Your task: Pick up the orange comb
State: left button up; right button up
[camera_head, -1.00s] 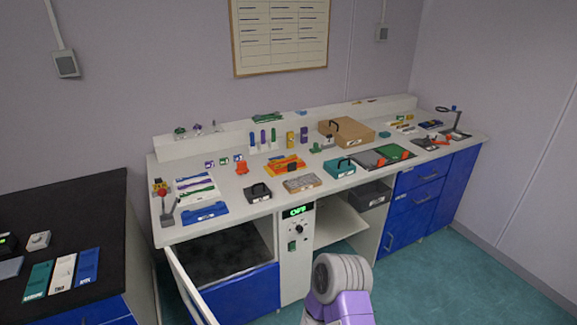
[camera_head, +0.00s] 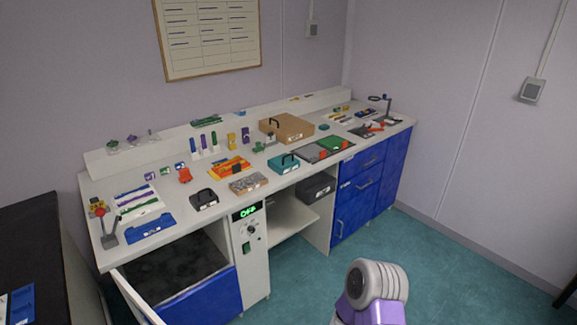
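Several orange things lie on the long white workbench (camera_head: 212,218), and they are too small to tell which is the comb. One is a flat orange and yellow piece or tray (camera_head: 229,167) left of the middle. A small orange-red upright object (camera_head: 185,175) stands to its left. Neither gripper shows. A grey and purple link of one of my arms rises at the bottom, well in front of the bench.
A teal case (camera_head: 283,164), a black case (camera_head: 204,200), a blue tray (camera_head: 150,228) and a brown box (camera_head: 286,129) crowd the bench. A cabinet door (camera_head: 136,296) stands open at lower left. A black-topped table (camera_head: 30,245) is at far left. Teal floor (camera_head: 450,270) is clear at right.

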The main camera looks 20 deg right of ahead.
aim_at(237, 167)
jog(key=z, duration=1.45)
jog(key=i, duration=2.85)
jog(key=u, duration=3.6)
jog(key=i, duration=0.45)
jog(key=z, duration=0.1)
